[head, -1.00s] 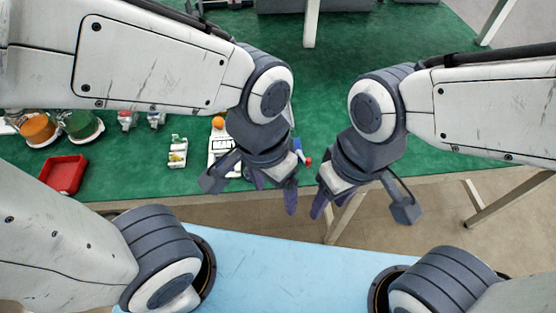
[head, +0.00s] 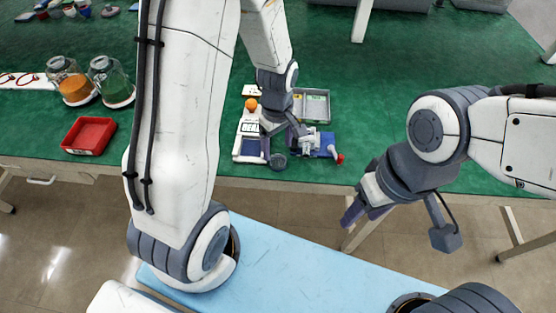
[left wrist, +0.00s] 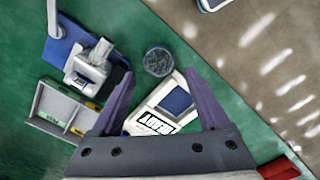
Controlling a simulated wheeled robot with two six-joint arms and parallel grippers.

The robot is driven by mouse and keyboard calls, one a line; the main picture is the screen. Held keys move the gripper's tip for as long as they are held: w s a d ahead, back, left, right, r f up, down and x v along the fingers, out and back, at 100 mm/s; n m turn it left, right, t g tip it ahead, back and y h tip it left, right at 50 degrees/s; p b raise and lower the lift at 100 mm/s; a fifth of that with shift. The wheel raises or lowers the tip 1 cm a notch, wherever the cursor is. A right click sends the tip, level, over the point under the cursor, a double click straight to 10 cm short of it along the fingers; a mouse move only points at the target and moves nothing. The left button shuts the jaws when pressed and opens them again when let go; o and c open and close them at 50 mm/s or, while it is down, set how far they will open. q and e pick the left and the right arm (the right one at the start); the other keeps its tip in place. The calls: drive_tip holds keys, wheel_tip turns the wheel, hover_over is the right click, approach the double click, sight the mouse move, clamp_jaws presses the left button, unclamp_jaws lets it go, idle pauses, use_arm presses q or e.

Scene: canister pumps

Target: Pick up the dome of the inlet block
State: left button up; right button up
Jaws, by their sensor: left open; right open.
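Two clear glass domes, one over orange contents (head: 68,77) and one over green contents (head: 110,78), stand on white bases at the left of the head view. A dark round ribbed piece (left wrist: 158,60) lies between and just beyond my open left fingertips (left wrist: 160,77) in the left wrist view. A white-grey block (left wrist: 90,66) on a blue plate (left wrist: 60,53) is beside it. I cannot tell which of these is the inlet block's dome. My left gripper (head: 281,146) is open and empty above the table. My right gripper (head: 364,205) is open and empty off the table's front edge.
A white device with a blue screen (left wrist: 177,100) lies below the left gripper, an orange ball (head: 251,104) at its far end. A grey tray (head: 318,107) stands behind the block. A red tray (head: 88,136) sits front left. The green table is clear at right.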

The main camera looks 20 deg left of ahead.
sight(279, 159)
use_arm(q)
wheel_tip(279, 159, down, 5)
drive_tip(key=shift+w+f, duration=0.15)
drive_tip(key=c, duration=1)
